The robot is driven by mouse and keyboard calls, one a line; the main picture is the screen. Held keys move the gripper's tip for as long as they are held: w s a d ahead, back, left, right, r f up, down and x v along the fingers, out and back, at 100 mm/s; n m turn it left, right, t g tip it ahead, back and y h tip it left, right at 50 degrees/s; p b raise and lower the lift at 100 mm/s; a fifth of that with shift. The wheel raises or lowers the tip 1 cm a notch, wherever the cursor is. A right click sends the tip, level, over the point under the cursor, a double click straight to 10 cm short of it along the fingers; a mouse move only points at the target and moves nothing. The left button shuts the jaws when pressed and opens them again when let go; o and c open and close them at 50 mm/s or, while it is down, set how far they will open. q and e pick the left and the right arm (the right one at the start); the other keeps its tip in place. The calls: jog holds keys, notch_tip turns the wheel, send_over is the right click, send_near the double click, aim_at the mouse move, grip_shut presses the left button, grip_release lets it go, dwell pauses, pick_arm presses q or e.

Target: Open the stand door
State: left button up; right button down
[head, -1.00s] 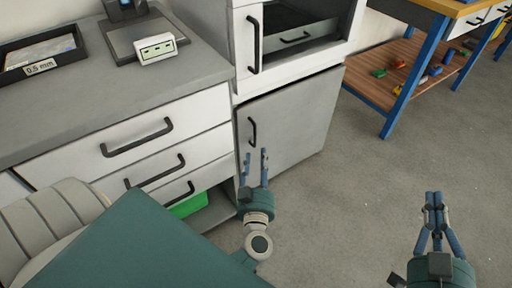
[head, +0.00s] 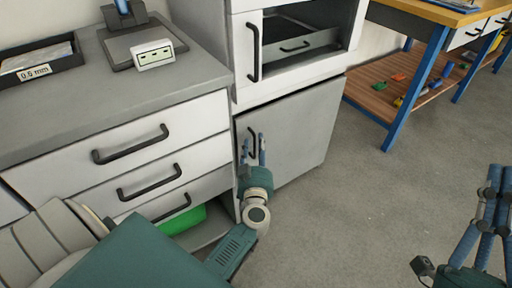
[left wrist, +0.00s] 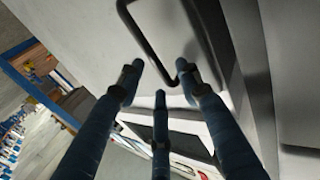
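The stand door (head: 300,132) is the grey lower door in the white stand, and it looks closed in the head view. Its black upright handle (head: 250,140) is on the left side of the door. My left gripper (head: 254,148) is at the handle, partly covering its lower part. In the left wrist view, the open fingers (left wrist: 160,80) are spread, with the near end of the handle (left wrist: 150,45) between their tips; I cannot tell whether they touch it. My right gripper (head: 499,175) is at the right edge, empty, its fingers drawn together.
Above is an open compartment with a grey drawer (head: 295,40). A blue-legged bench (head: 415,85) stands right. The grey floor ahead is clear.

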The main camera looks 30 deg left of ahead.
pick_arm(q)
jog(key=shift+w+a, duration=0.15)
grip_shut()
dwell(0.4)
